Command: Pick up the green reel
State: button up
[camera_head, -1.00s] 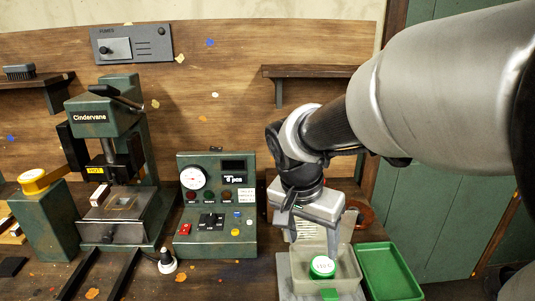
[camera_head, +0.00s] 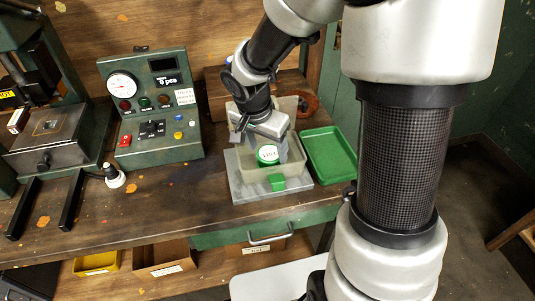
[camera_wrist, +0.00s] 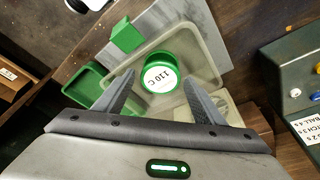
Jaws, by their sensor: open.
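The green reel (camera_head: 268,155), a round green piece with a white top marked "110 C", sits inside a pale translucent bin (camera_head: 300,160). In the wrist view the reel (camera_wrist: 160,60) lies between and slightly beyond my two fingertips. My gripper (camera_head: 266,147) points down over the bin with its jaws open. In the wrist view the gripper (camera_wrist: 158,80) has one finger on each side of the reel, with gaps visible. How far the fingertips reach down beside it I cannot tell.
A green block (camera_head: 277,182) stands at the bin's front on a grey plate (camera_head: 240,190). An empty green tray (camera_head: 331,153) lies right of the bin. A control box (camera_head: 152,108) with a gauge stands to the left. The bench front is mostly clear.

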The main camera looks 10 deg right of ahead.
aim_at(269, 153)
jog(key=x, duration=0.4)
jog(key=shift+w+d+f, duration=0.1)
jog(key=shift+w+f, duration=0.05)
jog(key=shift+w, duration=0.1)
jog(key=shift+c, duration=0.5)
jog(key=c, duration=0.8)
